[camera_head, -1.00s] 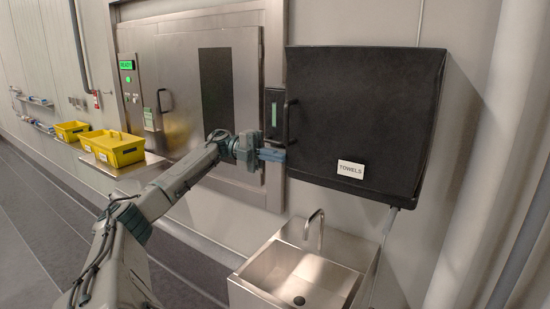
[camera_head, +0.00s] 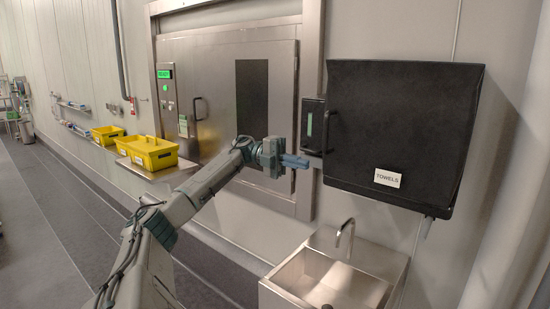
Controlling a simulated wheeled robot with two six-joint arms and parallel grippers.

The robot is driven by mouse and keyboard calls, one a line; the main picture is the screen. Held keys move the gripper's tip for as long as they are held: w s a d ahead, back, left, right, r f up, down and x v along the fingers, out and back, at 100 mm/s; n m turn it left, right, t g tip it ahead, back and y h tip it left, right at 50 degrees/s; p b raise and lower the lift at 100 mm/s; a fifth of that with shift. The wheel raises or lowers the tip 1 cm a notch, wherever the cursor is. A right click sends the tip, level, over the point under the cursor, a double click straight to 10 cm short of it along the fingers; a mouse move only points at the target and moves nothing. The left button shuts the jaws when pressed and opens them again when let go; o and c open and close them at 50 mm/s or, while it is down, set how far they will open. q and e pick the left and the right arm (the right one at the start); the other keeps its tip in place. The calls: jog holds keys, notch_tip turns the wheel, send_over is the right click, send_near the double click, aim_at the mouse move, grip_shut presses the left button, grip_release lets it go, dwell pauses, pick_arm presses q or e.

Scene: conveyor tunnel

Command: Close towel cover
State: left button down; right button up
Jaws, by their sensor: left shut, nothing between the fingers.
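The black towel cover (camera_head: 410,125) hangs on the wall at the right, with a white TOWELS label (camera_head: 387,178) near its lower edge. Its front looks shut down over the dispenser, but I cannot see its lower rim well enough to tell if a gap is left. My left gripper (camera_head: 303,162) is shut and empty, just left of the cover and below the handle's height. It looks apart from the cover, though depth is hard to judge. My right gripper is not in view.
A steel sink (camera_head: 325,281) with a tap (camera_head: 346,232) is below the cover. A steel door (camera_head: 215,90) stands behind my left arm. Yellow crates (camera_head: 148,160) rest on a shelf at the left.

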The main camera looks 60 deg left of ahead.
pick_arm(q)
jog(key=w+a, duration=0.1)
jog(key=a, duration=0.8)
jog(key=shift+w+f, duration=0.25)
jog(key=shift+f, duration=0.2)
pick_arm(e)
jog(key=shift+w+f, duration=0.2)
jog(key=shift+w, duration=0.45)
pick_arm(q)
jog(key=shift+w, duration=0.1)
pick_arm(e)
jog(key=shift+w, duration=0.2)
